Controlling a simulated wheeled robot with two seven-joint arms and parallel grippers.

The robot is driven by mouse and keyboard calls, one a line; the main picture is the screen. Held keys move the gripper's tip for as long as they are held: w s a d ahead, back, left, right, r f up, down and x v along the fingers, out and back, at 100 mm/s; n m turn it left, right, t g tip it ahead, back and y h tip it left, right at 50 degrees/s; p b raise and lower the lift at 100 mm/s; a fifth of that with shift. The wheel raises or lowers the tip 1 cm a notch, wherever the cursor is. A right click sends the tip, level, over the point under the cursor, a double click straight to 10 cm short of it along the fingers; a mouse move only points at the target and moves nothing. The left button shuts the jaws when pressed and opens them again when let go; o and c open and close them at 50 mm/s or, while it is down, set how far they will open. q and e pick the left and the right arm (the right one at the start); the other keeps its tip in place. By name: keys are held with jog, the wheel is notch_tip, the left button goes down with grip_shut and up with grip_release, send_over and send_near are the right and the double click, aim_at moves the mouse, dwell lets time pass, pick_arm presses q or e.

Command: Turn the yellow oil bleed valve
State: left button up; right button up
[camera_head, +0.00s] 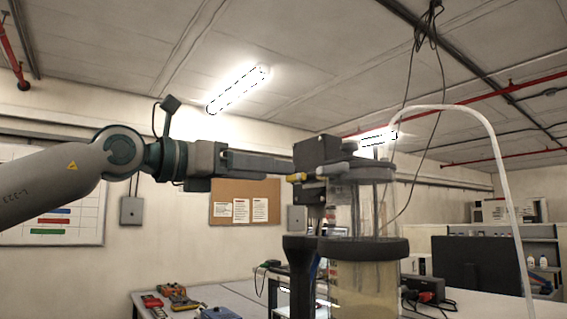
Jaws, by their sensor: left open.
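The sealed cylinder (368,249) is a clear upright vessel with a dark band and yellowish liquid in its lower part. A black block (317,151) sits at the upper left of its top. The small yellow oil bleed valve (296,177) shows just below that block, on the left side. My left gripper (308,167) reaches in level from the left, open, with its grey fingers right by the valve and overlapping it in the picture. I cannot tell whether they touch it. The far finger is partly hidden. My right gripper is out of view.
A pale hose (505,190) arches from the cylinder's top to the right. A dark upright part (300,270) stands left of the cylinder. The table behind carries tools (178,296) at left and a dark red device (423,289) at right. Open air lies below my left arm.

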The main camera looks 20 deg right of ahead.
aim_at(296, 178)
pick_arm(q)
jog(key=shift+p+x, duration=0.8)
jog(key=shift+x, duration=1.5)
jog(key=shift+c, duration=0.6)
jog(key=c, duration=0.9)
